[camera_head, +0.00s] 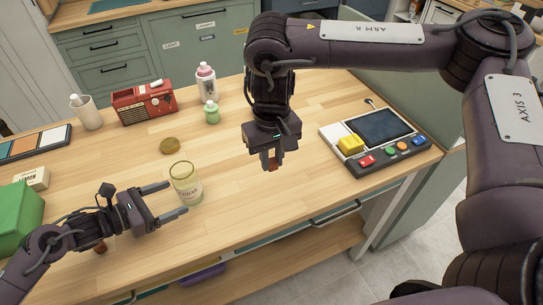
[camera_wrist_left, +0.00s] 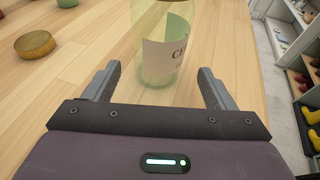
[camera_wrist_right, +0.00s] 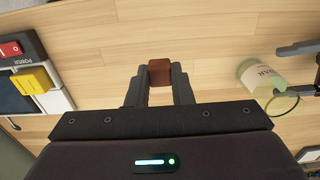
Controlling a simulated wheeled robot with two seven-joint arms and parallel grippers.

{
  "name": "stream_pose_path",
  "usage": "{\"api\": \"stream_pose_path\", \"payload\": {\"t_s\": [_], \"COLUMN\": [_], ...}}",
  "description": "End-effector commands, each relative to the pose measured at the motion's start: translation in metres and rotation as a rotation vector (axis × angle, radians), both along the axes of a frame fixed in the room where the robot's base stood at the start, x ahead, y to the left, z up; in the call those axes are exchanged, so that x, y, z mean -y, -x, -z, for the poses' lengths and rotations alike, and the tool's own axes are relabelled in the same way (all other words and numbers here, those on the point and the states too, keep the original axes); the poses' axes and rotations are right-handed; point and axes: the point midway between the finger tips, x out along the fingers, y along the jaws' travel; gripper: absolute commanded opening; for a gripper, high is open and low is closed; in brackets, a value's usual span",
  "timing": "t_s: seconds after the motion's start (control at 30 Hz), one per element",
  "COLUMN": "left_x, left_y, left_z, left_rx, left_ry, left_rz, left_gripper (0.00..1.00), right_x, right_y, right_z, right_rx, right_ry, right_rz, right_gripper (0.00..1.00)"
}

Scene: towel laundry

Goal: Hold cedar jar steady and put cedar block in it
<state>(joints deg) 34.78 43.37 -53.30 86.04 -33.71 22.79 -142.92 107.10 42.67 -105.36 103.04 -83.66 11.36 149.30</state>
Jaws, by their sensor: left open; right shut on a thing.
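The cedar jar (camera_head: 186,184) is an open glass jar with a pale label, upright on the table. My left gripper (camera_head: 178,198) is open, its fingers pointing at the jar from the left. In the left wrist view the jar (camera_wrist_left: 162,45) stands just ahead of and between the fingertips (camera_wrist_left: 160,85); contact cannot be told. My right gripper (camera_head: 272,160) is shut on the reddish-brown cedar block (camera_head: 273,165), held right of the jar. The block (camera_wrist_right: 159,72) shows between the fingertips in the right wrist view. The jar (camera_wrist_right: 262,75) stands to the right there.
A round brownish lid (camera_head: 169,145) lies behind the jar. A control panel (camera_head: 400,151) with a yellow block (camera_head: 350,145) is at the right. The table between is clear.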

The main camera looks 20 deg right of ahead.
Motion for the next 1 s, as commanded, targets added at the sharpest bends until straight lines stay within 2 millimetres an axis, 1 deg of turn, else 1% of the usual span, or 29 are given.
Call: {"api": "stream_pose_path", "payload": {"t_s": [0.03, 0.07, 0.1, 0.2, 0.33, 0.5, 0.8, 0.87, 1.0], "left_x": [0.009, 0.013, 0.017, 0.028, 0.038, 0.045, 0.046, 0.046, 0.046], "left_y": [-0.002, -0.003, -0.005, -0.008, -0.012, -0.014, -0.014, -0.014, -0.014], "left_z": [0.002, 0.004, 0.012, 0.015, 0.016, 0.016, 0.014, 0.015, 0.015], "left_rx": [-0.001, -0.001, 0.002, 0.002, 0.002, 0.0, 0.0, 0.0, -0.001], "left_ry": [0.003, 0.002, 0.0, 0.001, 0.001, 0.0, 0.0, 0.0, 0.0], "left_rz": [0.002, 0.002, 0.002, 0.002, 0.002, 0.0, 0.0, 0.0, 0.0], "left_gripper": [0.78, 0.78, 0.78, 0.78, 0.78, 0.78, 0.78, 0.71, 0.53], "right_x": [0.0, 0.0, 0.0, 0.0, 0.0, 0.0, 0.0, 0.0, 0.0], "right_y": [0.0, 0.0, 0.0, 0.0, 0.0, 0.0, 0.0, 0.0, 0.0], "right_z": [0.001, 0.002, 0.015, 0.028, 0.039, 0.044, 0.044, 0.044, 0.044], "right_rx": [0.0, 0.0, -0.001, 0.0, 0.0, 0.0, 0.0, 0.0, 0.0], "right_ry": [0.0, 0.0, 0.0, 0.0, 0.0, 0.0, 0.0, 0.0, 0.0], "right_rz": [0.0, 0.0, 0.0, 0.0, 0.0, 0.0, 0.0, 0.0, 0.0], "right_gripper": [0.0, 0.0, 0.0, 0.0, 0.0, 0.0, 0.0, 0.0, 0.0]}}
